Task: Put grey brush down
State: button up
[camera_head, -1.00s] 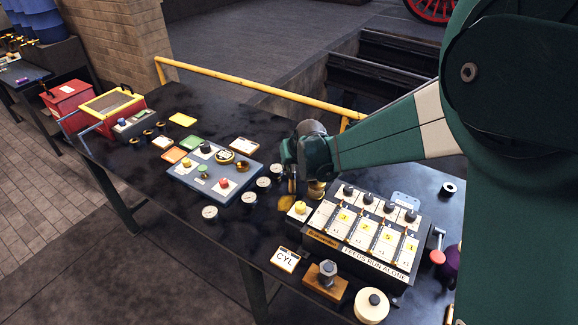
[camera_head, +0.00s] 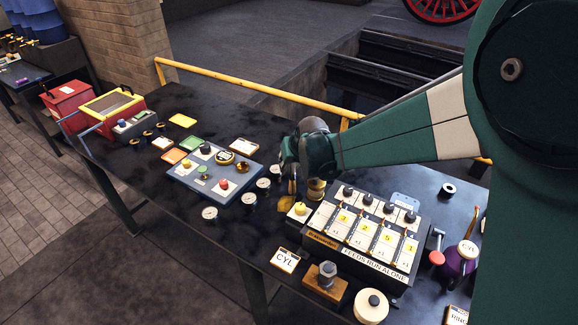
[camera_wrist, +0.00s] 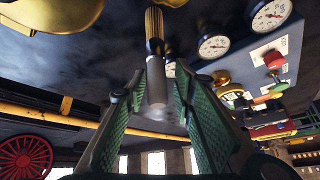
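The grey brush (camera_wrist: 156,85) shows in the wrist view, with a plain grey end towards me and a ribbed yellow-brown part beyond it. My gripper (camera_wrist: 164,72) has its green fingers apart, one on each side of the brush, and a gap shows on the right side. In the head view my gripper (camera_head: 292,183) points down over the table, beside the feed panel. The brush is mostly hidden there, and I cannot tell for sure whether its lower end touches the table.
The dark table (camera_head: 205,245) holds several round gauges (camera_head: 248,200), a blue-grey valve panel (camera_head: 205,182) to the left and the feed panel (camera_head: 365,235) to the right. A brass fitting (camera_head: 316,190) stands close beside my gripper. A yellow rail (camera_head: 250,88) runs behind.

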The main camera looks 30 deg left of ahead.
jog(key=v, duration=1)
jog(key=shift+p, duration=0.45)
jog(key=shift+f, duration=0.1)
jog(key=shift+d, duration=0.1)
jog(key=s+d+r+m+t+h, duration=0.1)
jog(key=d+r, duration=0.3)
jog(key=d, duration=0.7)
jog(key=s+d+r+m, duration=0.1)
jog(key=d+r+m, duration=0.15)
jog(key=d, duration=0.95)
jog(key=d+r+m+t+h, duration=0.1)
jog(key=d+r, duration=0.3)
jog(key=d, duration=0.7)
jog(key=s+d+f+m+h, duration=0.1)
jog(key=s+d+m, duration=0.1)
jog(key=s+d, duration=0.7)
jog(key=s+d+f+m+t+h, duration=0.1)
jog(key=s+d+m+h, duration=0.1)
jog(key=s+d, duration=0.7)
jog(key=d, duration=0.8)
